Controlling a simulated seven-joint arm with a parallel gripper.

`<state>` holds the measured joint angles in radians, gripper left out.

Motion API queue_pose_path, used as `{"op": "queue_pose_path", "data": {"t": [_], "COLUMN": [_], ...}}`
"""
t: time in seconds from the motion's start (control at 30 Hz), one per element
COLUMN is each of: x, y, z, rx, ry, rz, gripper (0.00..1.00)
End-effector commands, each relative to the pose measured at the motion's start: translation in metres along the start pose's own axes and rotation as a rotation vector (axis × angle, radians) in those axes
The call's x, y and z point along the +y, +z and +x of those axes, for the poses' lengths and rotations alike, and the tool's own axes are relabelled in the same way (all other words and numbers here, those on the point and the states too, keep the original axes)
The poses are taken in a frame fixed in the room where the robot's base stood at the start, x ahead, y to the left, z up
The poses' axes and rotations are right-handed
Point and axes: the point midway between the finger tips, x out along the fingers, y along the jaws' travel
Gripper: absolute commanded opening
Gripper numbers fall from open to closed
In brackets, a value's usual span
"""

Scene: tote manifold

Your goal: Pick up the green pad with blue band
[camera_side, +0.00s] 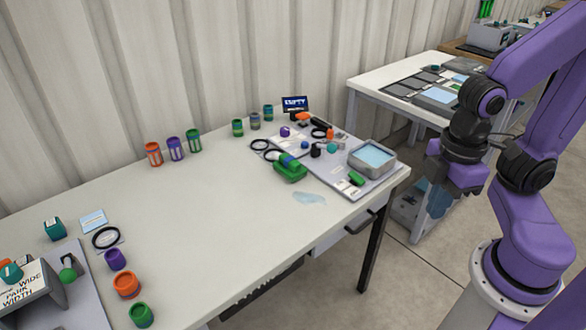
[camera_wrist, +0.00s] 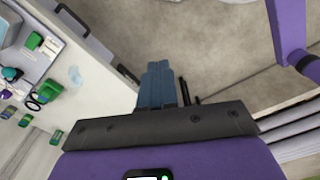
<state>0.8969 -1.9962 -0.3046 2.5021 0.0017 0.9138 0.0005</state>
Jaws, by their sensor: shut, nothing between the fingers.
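A green piece (camera_side: 290,173) with a blue-banded green roll at its upper left lies at the front left edge of the grey board on the table; I cannot tell whether this is the pad. A smaller plain-looking green block (camera_side: 356,178) lies near the light-blue-filled tray; it also shows in the wrist view (camera_wrist: 35,40), with no band that I can make out. My gripper (camera_side: 438,204) hangs beyond the table's right end, apart from these things. In the wrist view its blue-grey fingers (camera_wrist: 160,72) are together and empty, over the floor.
The grey tray (camera_side: 372,158) stands at the board's right end. Green and blue banded cylinders (camera_side: 254,121) stand behind the board. Orange, purple and green cups (camera_side: 126,285) stand at the front left. A second table (camera_side: 365,84) is behind. The middle of the near table is clear.

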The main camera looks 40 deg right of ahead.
Motion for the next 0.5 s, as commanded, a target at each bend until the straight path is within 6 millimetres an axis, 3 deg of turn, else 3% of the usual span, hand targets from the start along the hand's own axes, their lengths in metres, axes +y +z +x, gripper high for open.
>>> {"op": "queue_pose_path", "data": {"t": [0.03, 0.07, 0.27, 0.3, 0.5], "x": [0.0000, 0.0000, 0.0000, 0.0000, 0.0000], "y": [0.0000, 0.0000, 0.0000, 0.0000, 0.0000], "z": [0.0000, 0.0000, 0.0000, 0.0000, 0.0000], "rx": [0.000, 0.000, 0.000, 0.000, 0.000], "ry": [0.000, 0.000, 0.000, 0.000, 0.000], "rz": [0.000, 0.000, 0.000, 0.000, 0.000], "gripper": [0.00, 0.07, 0.72, 0.76, 0.76]}}
